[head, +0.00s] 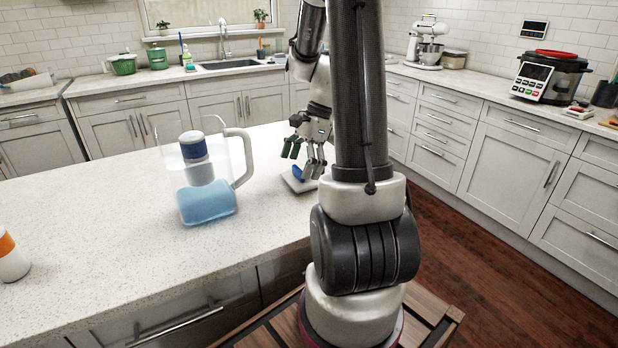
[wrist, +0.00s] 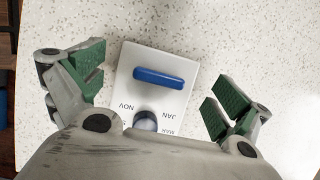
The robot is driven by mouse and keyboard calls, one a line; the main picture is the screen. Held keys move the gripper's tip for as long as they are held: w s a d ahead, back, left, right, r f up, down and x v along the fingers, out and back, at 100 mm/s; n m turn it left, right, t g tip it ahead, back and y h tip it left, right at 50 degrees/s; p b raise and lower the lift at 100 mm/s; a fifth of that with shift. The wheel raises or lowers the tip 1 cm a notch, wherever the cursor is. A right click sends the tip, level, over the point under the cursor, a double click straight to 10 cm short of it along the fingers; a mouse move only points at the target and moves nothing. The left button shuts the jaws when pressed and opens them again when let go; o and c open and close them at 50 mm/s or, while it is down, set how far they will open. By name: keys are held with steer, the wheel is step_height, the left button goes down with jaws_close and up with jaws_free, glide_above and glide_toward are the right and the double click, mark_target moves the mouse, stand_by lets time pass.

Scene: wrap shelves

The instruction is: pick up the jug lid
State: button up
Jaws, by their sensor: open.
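The jug lid (head: 299,182) is a flat white piece with a raised blue bar handle. It lies on the pale speckled counter, to the right of the clear jug (head: 207,205). In the wrist view the lid (wrist: 178,58) shows its blue bar, a dark round knob and month letters such as NOV and JAN. My gripper (head: 301,168) is open over the lid. In the wrist view its green-padded fingers (wrist: 158,88) stand on either side of the lid, apart from it. The lid's lower part is hidden by my gripper's body.
The jug holds blue water and a filter with a blue top, its handle towards my gripper. An orange and white bottle (head: 10,260) stands at the counter's left. The counter (head: 120,245) between them is clear. The counter's edge runs close by the lid.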

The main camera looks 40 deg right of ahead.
steer(key=shift+x, duration=1.25)
steer(key=c, duration=0.7)
steer(key=shift+c, duration=0.2)
